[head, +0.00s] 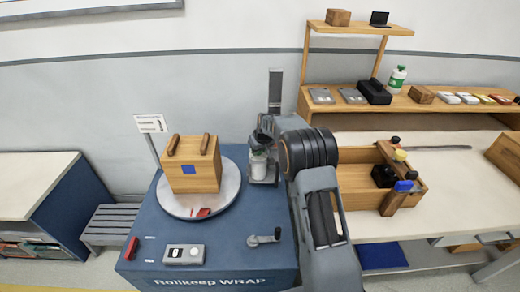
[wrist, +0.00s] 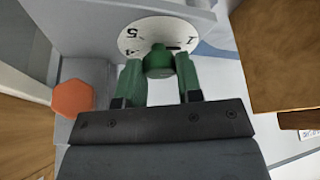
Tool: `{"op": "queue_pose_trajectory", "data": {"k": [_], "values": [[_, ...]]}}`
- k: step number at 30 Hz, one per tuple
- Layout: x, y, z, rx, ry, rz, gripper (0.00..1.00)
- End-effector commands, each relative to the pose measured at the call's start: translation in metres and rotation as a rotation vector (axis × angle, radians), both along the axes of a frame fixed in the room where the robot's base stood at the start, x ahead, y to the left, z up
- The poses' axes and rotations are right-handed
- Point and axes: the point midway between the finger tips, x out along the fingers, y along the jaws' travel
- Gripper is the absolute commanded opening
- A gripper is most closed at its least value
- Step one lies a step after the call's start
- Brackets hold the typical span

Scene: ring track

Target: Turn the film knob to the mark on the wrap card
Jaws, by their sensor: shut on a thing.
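In the wrist view, my gripper (wrist: 160,68) is shut on the green film knob (wrist: 159,58), with a green finger on each side of it. The knob sits in front of a round white dial (wrist: 143,30). The digits 5, 4 and 1 show on the dial; the rest is hidden behind the knob and fingers. In the head view, my arm reaches to the film post (head: 275,90) beside the turntable, and the knob is hidden there. A white card (head: 151,123), probably the wrap card, stands on a thin post; its print is too small to read.
A wooden crate (head: 180,172) with two bars on top sits on the round turntable (head: 228,192). A grey switch box (head: 183,254) and a crank (head: 263,239) are on the blue base. An orange hexagonal piece (wrist: 73,98) is left of the fingers. A workbench (head: 450,190) stands right.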

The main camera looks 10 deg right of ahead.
Motion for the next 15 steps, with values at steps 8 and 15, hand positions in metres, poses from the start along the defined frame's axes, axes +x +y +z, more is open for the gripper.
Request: {"op": "queue_pose_trajectory", "data": {"k": [8, 15], "values": [[0.0000, 0.0027, -0.0004, -0.001, -0.001, -0.257, 0.10], [0.0007, 0.0037, -0.0017, -0.001, -0.003, -0.485, 0.10]]}}
